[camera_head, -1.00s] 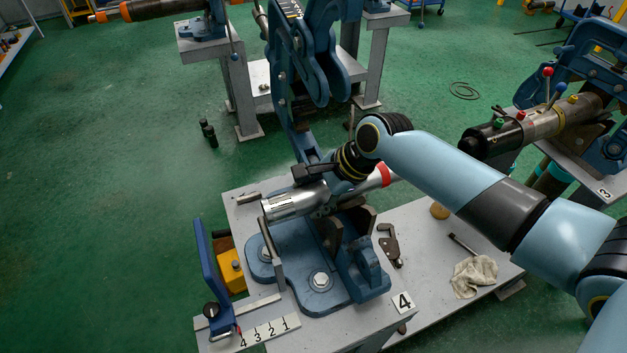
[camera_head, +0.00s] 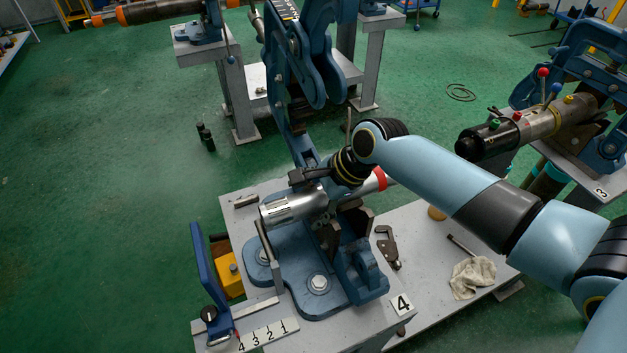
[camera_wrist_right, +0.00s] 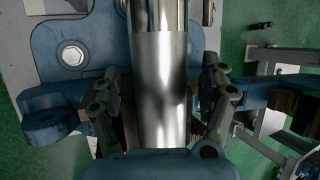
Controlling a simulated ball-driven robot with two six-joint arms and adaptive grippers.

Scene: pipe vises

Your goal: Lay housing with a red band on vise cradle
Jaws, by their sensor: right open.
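The housing is a silver cylinder (camera_head: 292,206) with a red band (camera_head: 380,179) near its right end. It lies across the V-shaped supports of the vise cradle (camera_head: 331,236) on the blue vise base; the contact is partly hidden by my gripper. My right gripper (camera_head: 322,185) is over the middle of the housing. In the right wrist view, the housing (camera_wrist_right: 162,75) runs between the two open fingers of my right gripper (camera_wrist_right: 163,105), with gaps visible at both sides. My left gripper is not in view.
The tall blue vise arm (camera_head: 291,95) stands raised just behind the housing. A blue upright stop (camera_head: 211,270) and number strip (camera_head: 262,334) sit at the bench's front left. A clamp tool (camera_head: 388,247) and rag (camera_head: 472,277) lie right. Another vise (camera_head: 575,110) holds a dark pipe.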

